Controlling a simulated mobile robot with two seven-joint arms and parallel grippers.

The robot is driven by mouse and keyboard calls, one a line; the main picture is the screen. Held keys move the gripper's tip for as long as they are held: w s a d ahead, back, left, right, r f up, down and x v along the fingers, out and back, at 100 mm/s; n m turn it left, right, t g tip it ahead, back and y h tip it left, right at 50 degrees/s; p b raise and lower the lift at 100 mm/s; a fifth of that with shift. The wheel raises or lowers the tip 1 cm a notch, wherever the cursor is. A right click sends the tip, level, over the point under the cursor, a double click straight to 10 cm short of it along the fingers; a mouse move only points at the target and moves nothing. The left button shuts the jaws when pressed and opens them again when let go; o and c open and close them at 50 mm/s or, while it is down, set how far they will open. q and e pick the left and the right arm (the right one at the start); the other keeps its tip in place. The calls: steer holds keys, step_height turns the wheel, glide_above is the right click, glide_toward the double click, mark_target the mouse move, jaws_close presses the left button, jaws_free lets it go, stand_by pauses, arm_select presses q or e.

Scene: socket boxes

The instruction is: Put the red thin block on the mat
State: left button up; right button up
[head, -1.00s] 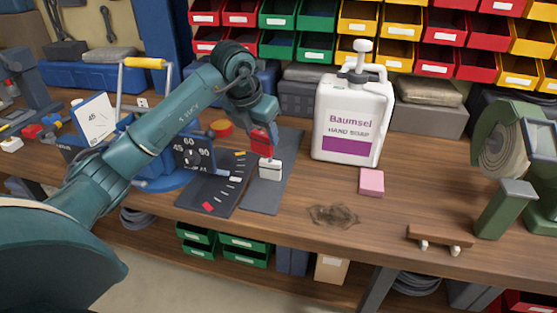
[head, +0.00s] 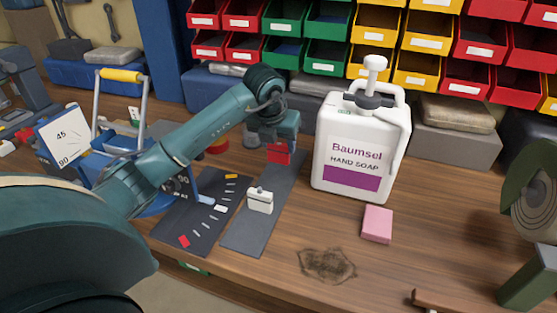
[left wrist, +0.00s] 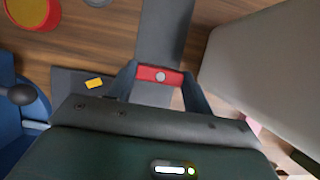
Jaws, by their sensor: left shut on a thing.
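The red thin block (head: 279,153) is held in my left gripper (head: 279,144), over the far part of the grey strip mat (head: 245,238). In the left wrist view the red block (left wrist: 145,73), with a round grey spot, spans the gap between the two fingers. The mat (left wrist: 165,25) lies below it and runs on beyond it. I cannot tell whether the block touches the mat. A white block (head: 260,203) with a dark knob sits on the nearer half of the mat. My right gripper is not in view.
A large white soap bottle (head: 350,150) stands close to the right of the held block. A pink block (head: 377,224) and a dark stain lie nearer. A dark mat (head: 170,232) with coloured marks lies left of the strip. Blue equipment stands farther left.

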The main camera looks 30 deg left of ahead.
mark_target(278, 154)
arm_select(q)
steer(key=shift+f, duration=2.25)
steer(key=o, duration=1)
steer(key=shift+f, duration=0.1)
steer(key=v, duration=1.2)
